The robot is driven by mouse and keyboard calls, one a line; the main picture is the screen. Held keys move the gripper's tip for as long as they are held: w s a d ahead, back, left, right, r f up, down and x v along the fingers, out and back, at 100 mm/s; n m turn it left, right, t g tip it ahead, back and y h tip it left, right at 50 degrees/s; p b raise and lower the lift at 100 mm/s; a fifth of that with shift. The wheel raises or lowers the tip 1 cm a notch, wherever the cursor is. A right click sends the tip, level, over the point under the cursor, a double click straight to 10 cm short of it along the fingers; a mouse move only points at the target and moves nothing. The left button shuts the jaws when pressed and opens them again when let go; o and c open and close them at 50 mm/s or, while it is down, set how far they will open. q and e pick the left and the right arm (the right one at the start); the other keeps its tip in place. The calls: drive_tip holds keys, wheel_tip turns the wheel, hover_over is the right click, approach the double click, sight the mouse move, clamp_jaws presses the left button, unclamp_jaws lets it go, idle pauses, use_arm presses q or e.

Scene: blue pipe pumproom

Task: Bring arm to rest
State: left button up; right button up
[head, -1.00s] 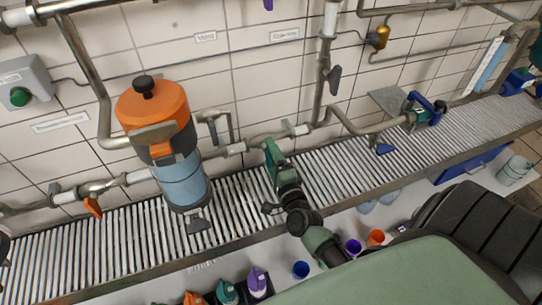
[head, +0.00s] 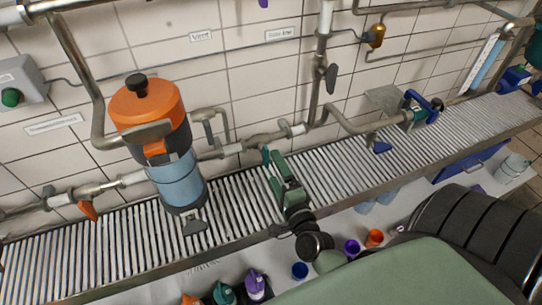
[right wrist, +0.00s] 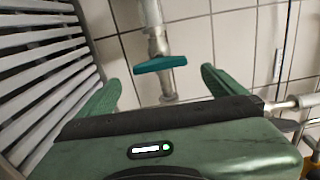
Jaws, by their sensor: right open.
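My right gripper (head: 275,158) is green and hangs over the slatted grating near the wall pipe in the head view. Its arm comes up from the bottom right. In the right wrist view my right gripper (right wrist: 160,78) has its two green fingers wide apart with nothing between them. A teal valve handle (right wrist: 160,64) on a pale vertical pipe shows beyond the fingertips, apart from them. My left gripper does not show.
The metal grating (head: 235,205) runs along the tiled wall. An orange-topped blue canister (head: 180,180) stands left of my arm. Purple (head: 351,248), orange (head: 374,238) and blue (head: 300,270) cups sit near my forearm. A wall pipe (head: 235,148) runs behind the gripper.

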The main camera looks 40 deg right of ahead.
drive_tip(key=shift+v, duration=0.75)
